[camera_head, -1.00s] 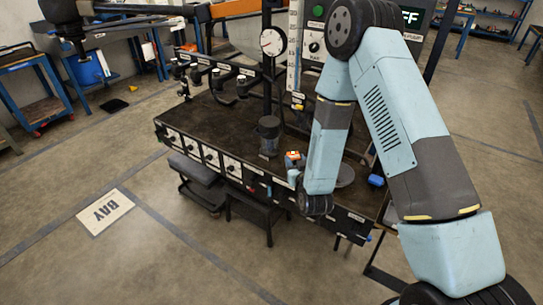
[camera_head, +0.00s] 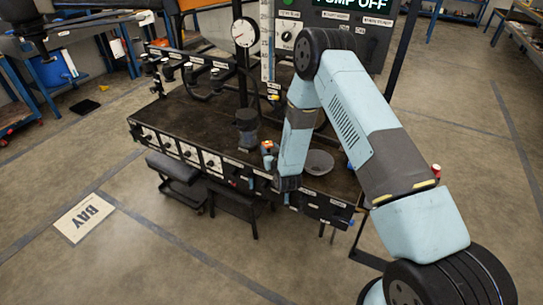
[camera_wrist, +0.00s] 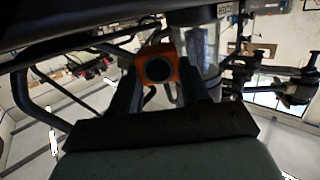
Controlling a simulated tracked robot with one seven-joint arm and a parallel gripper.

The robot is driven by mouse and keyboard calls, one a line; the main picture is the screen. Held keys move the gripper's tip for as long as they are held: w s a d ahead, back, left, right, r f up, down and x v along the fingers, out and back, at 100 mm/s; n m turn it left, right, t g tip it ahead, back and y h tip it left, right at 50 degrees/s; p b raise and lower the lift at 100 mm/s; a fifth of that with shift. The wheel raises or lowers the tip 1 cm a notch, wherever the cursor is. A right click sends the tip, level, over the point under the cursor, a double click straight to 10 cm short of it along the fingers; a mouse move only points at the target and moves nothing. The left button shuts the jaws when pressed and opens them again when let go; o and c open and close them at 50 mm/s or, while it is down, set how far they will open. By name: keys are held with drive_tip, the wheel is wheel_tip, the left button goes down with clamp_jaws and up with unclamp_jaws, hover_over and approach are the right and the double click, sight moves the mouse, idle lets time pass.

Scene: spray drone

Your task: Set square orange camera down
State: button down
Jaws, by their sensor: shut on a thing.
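The square orange camera (camera_wrist: 158,68), with a round dark lens, is between the two dark fingers of my gripper (camera_wrist: 157,88) in the wrist view. The gripper is shut on it. In the head view the camera (camera_head: 267,145) is a small orange spot over the front part of the black workbench (camera_head: 195,110), right of a dark-topped clear jar (camera_head: 246,130). My arm hides most of the gripper there. I cannot tell whether the camera touches the bench top.
The jar also stands close beyond the camera in the wrist view (camera_wrist: 200,50). A grey round dish (camera_head: 318,162) lies right of my forearm. A pressure gauge (camera_head: 244,32) and hoses stand along the back. The bench's left top is mostly clear.

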drive_tip(key=shift+w+f, duration=0.1)
drive_tip(key=shift+f, duration=1.5)
drive_tip(key=c, duration=0.5)
unclamp_jaws()
drive_tip(key=v, duration=1.2)
